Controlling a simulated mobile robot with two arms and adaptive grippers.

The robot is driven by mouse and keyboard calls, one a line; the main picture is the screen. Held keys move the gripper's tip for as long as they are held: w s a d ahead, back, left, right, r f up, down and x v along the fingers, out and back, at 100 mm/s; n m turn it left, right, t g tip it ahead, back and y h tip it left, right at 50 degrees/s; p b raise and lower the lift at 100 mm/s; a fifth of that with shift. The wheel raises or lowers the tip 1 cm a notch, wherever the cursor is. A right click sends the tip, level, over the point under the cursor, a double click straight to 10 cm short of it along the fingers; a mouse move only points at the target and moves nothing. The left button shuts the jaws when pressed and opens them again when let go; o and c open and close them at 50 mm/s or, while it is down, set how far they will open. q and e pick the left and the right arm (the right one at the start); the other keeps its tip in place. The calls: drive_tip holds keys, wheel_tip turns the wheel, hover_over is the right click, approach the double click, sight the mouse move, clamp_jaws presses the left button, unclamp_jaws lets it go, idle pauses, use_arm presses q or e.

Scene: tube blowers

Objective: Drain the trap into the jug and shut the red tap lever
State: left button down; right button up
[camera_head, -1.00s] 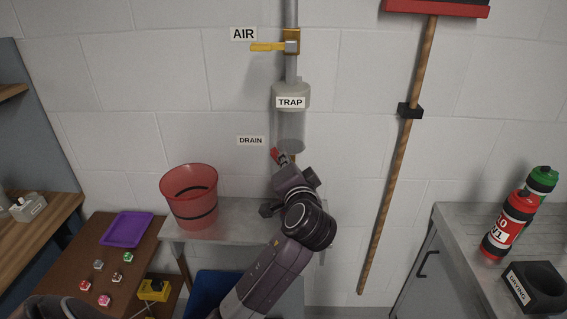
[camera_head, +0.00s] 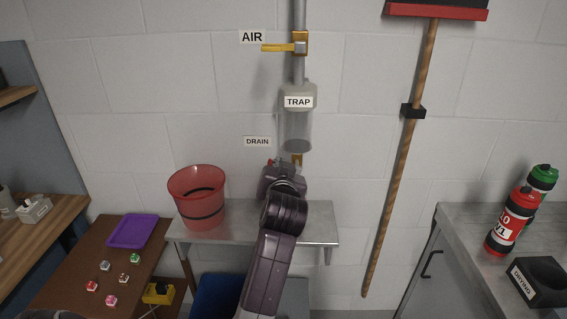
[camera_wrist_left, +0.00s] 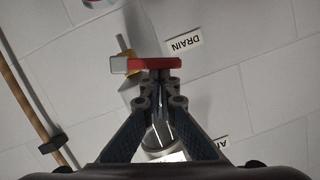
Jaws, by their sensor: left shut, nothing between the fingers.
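The clear trap (camera_head: 298,125) hangs on the wall pipe with a brass drain fitting (camera_head: 297,159) under it. The red tap lever (camera_wrist_left: 152,65) lies across the picture just beyond my left fingertips in the left wrist view; only a bit of red shows in the head view. My left gripper (camera_wrist_left: 160,84) is shut and empty, its tips close to or touching the lever; I cannot tell which. It hides most of the lever and the space under the drain in the head view. A red translucent container (camera_head: 197,199), possibly the jug, stands left on the metal shelf. My right gripper is out of view.
The metal shelf (camera_head: 318,226) has bare room on the right. A yellow AIR lever (camera_head: 280,48) is above the trap. A broom (camera_head: 400,170) hangs on the right. A purple tray (camera_head: 131,231) and small blocks lie on the brown table at left.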

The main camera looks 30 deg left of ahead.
use_arm(q)
drive_tip(key=shift+s+a+f+n+t+h, duration=0.1)
drive_tip(key=shift+s+a+f+n+h, duration=0.15)
drive_tip(key=shift+n, duration=0.3)
drive_tip(key=shift+s+a+f+n+t+h, duration=0.15)
drive_tip(key=shift+f+n, duration=0.15)
drive_tip(key=shift+n, duration=0.2)
drive_tip(key=shift+s+a+f+n+t+h, duration=0.1)
drive_tip(key=shift+a+f+n+h, duration=0.15)
drive_tip(key=shift+n, duration=0.3)
drive_tip(key=shift+d, duration=0.1)
